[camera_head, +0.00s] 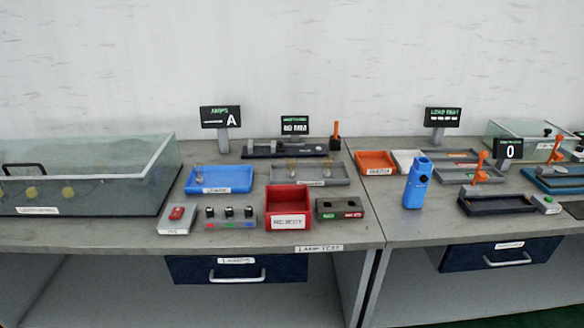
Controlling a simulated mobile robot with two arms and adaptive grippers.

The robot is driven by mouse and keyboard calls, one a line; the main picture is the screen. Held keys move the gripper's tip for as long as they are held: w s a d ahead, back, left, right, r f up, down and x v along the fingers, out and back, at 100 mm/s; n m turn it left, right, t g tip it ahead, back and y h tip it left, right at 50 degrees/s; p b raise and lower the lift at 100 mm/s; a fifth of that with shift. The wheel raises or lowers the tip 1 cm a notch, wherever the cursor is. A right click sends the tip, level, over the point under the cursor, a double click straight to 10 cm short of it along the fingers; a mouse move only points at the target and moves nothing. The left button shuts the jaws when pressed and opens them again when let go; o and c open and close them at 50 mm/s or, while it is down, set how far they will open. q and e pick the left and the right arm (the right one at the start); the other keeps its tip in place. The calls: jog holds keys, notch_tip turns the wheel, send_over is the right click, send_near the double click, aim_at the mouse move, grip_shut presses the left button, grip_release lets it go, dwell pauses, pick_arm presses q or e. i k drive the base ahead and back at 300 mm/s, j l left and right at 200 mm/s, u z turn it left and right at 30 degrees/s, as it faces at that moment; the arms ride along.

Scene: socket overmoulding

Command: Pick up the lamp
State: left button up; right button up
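No item is plainly readable as the lamp from this distance. A small lamp-like piece (198,174) stands in the left end of a blue tray (228,187) on the left workbench. Similar small pieces (291,166) stand in a grey tray (340,180) just right of it. A bench label seems to read "LAMP TEST", but it is small. Neither of my grippers is in view.
A red bin (270,204), a button box (231,222) and a dark grey block (339,216) stand along the front edge. A glass-walled case (90,185) fills the left. A blue upright device (418,184) stands on the right bench (400,228).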

aim_at(291, 162)
jog(key=i+l, duration=0.2)
jog(key=l, duration=0.2)
jog(key=i+l, duration=0.15)
jog(key=l, duration=0.2)
jog(key=i+l+u, duration=0.1)
jog(key=l, duration=0.3)
jog(key=i+l, duration=0.25)
jog(key=l, duration=0.15)
